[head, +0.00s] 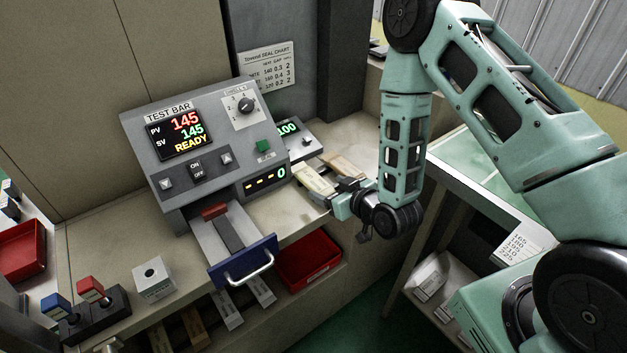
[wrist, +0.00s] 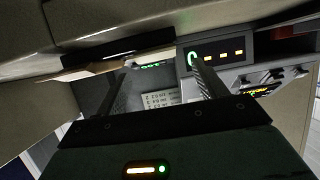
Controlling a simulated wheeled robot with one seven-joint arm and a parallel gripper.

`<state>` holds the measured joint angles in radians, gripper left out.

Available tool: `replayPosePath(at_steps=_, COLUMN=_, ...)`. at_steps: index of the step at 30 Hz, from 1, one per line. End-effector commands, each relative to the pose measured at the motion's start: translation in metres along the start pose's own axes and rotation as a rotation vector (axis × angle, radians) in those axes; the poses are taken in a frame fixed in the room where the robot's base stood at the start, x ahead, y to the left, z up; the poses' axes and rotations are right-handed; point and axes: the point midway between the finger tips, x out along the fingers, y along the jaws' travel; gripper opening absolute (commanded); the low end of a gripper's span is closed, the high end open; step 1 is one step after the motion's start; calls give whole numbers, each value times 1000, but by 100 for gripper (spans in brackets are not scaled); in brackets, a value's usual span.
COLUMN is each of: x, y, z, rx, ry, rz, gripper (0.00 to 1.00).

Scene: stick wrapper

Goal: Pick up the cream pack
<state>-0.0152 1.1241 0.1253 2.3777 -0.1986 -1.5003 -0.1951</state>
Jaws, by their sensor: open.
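A cream pack (head: 312,180), long and flat, lies on the counter to the right of the test bar machine. A tan pack (head: 347,164) lies just beyond it to the right. My gripper (head: 334,194) is open at the cream pack's right end, low over the counter. I cannot tell whether the fingers touch the pack, since the gripper hides part of that end. In the wrist view the two dark fingers of my gripper (wrist: 162,70) stand wide apart.
The test bar machine (head: 170,185) stands left of my gripper, its blue-fronted drawer (head: 243,262) pulled out. A small scale with a green display (head: 287,129) is behind the packs. A red bin (head: 308,258) sits below the counter. A green-topped table (head: 487,165) is at the right.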

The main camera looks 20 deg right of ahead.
Motion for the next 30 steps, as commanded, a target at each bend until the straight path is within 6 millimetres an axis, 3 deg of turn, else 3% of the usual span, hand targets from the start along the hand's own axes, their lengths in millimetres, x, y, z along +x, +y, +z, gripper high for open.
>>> replayPosePath(at_steps=10, x=42, y=2, z=-1, rx=0, ry=2, rz=0, gripper=71)
replayPosePath(at_steps=19, x=48, y=2, z=1, rx=1, ry=0, rz=0, gripper=71)
replayPosePath(at_steps=20, x=48, y=2, z=1, rx=0, ry=0, rz=0, gripper=65)
replayPosePath(at_steps=24, x=48, y=2, z=1, rx=0, ry=0, rz=0, gripper=26)
replayPosePath(at_steps=30, x=48, y=2, z=1, rx=0, ry=0, rz=0, gripper=24)
